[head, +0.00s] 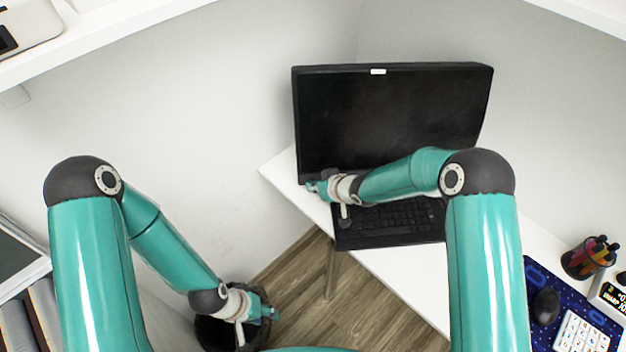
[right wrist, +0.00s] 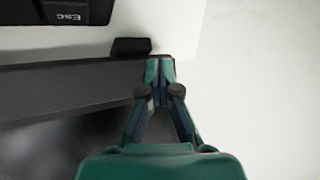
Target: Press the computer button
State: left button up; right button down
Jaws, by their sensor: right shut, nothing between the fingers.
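The computer is a black monitor (head: 395,110) with a dark screen, standing on a white desk (head: 405,275). A black keyboard (head: 395,222) lies in front of it. My right gripper (head: 312,187) is at the monitor's lower left corner. In the right wrist view its fingertips (right wrist: 158,68) are together, empty, at the end of the monitor's dark lower edge (right wrist: 70,92); I cannot tell whether they touch it. No button can be made out clearly. My left gripper (head: 272,313) hangs low over the floor, away from the desk; its jaw opening is unclear.
A blue mat (head: 537,270) with a black mouse (head: 545,306) and a white calculator-like keypad (head: 583,335) lies at the right. A pen holder (head: 588,260) stands behind it. A dark bin (head: 213,335) is by my left gripper. White shelves (head: 100,38) are above.

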jog(key=shift+w, duration=0.1)
dwell(0.5)
jog(key=shift+s+b, duration=0.35)
jog(key=shift+b, duration=0.15)
jog(key=shift+s+b, duration=0.35)
jog(key=shift+b, duration=0.05)
jog(key=shift+s+d+r, duration=0.1)
jog(key=shift+s+r, duration=0.05)
